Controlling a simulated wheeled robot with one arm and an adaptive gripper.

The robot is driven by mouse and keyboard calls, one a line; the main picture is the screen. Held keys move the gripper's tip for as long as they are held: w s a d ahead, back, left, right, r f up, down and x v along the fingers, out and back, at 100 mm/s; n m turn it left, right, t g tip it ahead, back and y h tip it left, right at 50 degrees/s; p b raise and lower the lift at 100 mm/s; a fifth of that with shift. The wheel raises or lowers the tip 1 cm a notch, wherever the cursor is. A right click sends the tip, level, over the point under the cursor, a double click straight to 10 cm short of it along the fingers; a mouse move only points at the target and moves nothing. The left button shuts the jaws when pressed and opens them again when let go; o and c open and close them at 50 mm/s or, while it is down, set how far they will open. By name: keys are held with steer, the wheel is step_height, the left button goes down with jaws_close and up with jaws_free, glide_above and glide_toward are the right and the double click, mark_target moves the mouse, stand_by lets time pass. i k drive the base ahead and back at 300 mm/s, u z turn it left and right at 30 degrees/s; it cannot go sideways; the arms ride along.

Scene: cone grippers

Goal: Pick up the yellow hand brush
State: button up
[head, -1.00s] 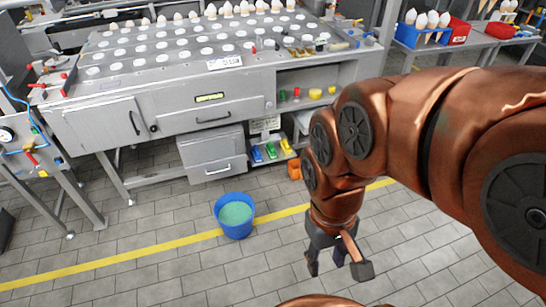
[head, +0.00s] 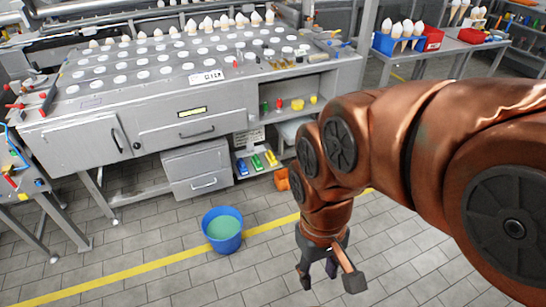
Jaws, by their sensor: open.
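A small yellow item (head: 270,158), which looks like the yellow hand brush, lies on a low shelf under the grey machine. It is at the right end of a row with a green item (head: 257,162) and a blue item (head: 242,167). It is too small to make out bristles or handle. My gripper (head: 328,278) hangs at the lower middle right of the head view, pointing down above the tiled floor. It is open and empty, nearer to me than the shelf and well apart from the yellow item.
A blue bucket (head: 222,244) with green contents stands on the floor by the yellow floor line. An orange object (head: 282,179) sits beside the low shelf, close to my arm. Grey drawers (head: 198,168) stand left of the shelf. The tiled floor in front is mostly clear.

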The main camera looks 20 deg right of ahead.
mark_target(273, 162)
steer(key=z, duration=0.5)
steer(key=k, duration=0.6)
steer(key=z, duration=0.9)
steer(key=i, duration=1.35)
steer(key=u, duration=0.45)
steer(key=i, duration=0.95)
steer(key=u, duration=1.35)
steer(key=i, duration=0.45)
steer(key=u, duration=0.4)
